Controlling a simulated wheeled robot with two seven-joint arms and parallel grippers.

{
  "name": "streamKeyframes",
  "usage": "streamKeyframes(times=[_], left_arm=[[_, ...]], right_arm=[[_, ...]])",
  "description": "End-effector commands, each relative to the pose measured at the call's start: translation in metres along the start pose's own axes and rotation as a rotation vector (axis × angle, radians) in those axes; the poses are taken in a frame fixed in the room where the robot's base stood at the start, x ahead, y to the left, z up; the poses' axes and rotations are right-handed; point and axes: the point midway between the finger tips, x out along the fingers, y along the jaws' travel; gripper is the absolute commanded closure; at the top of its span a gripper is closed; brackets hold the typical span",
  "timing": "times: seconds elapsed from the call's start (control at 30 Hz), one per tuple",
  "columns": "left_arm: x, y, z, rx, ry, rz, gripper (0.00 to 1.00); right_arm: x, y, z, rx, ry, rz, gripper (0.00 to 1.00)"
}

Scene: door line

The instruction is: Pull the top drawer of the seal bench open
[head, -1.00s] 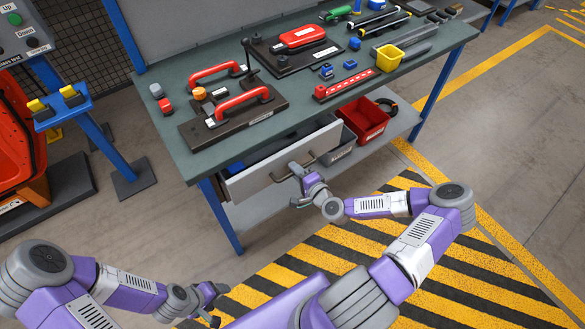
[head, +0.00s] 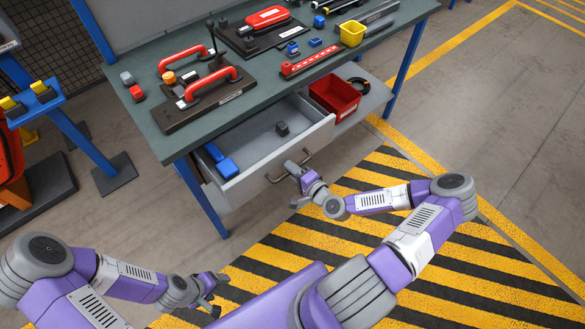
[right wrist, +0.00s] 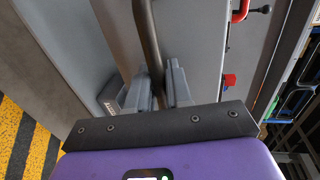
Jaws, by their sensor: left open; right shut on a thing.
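The top drawer (head: 270,150) of the seal bench (head: 160,143) stands well out from under the bench top. A blue object (head: 222,163) and a small dark block (head: 283,128) lie inside it. My right gripper (head: 300,175) is at the drawer front and is shut on the bar handle (head: 275,180). In the right wrist view, the handle (right wrist: 148,35) runs between the two fingers (right wrist: 160,90). My left gripper (head: 214,285) is open and empty, low at the left, apart from the bench.
A red bin (head: 335,97) sits on the lower shelf at the right of the drawer. A blue stand (head: 75,130) is at the left. The striped floor in front is clear.

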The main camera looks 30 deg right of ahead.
Motion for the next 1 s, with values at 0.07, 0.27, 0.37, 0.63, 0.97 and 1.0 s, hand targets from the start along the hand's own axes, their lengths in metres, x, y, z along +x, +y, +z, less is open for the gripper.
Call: streamKeyframes(times=[0.07, 0.27, 0.37, 0.63, 0.97, 1.0], left_arm=[[0.0, 0.0, 0.0, 0.0, 0.0, 0.0, 0.3], [0.0, 0.0, 0.0, 0.0, 0.0, 0.0, 0.3], [0.0, 0.0, 0.0, 0.0, 0.0, 0.0, 0.3], [-0.001, 0.0, 0.0, 0.0, 0.0, 0.0, 0.3], [-0.01, 0.004, 0.001, 0.0, 0.0, 0.0, 0.3], [-0.01, 0.004, 0.001, 0.0, 0.0, 0.0, 0.3]], right_arm=[[0.0, 0.0, 0.0, -0.001, 0.0, 0.0, 1.0], [0.0, 0.0, 0.0, -0.001, 0.0, 0.0, 0.64], [0.0, 0.0, 0.0, -0.001, 0.0, 0.0, 0.62], [-0.005, 0.0, -0.001, 0.0, 0.002, 0.001, 0.62], [-0.057, -0.001, -0.001, 0.0, 0.004, 0.002, 0.62], [-0.062, 0.0, -0.001, 0.001, 0.004, 0.002, 0.62]])
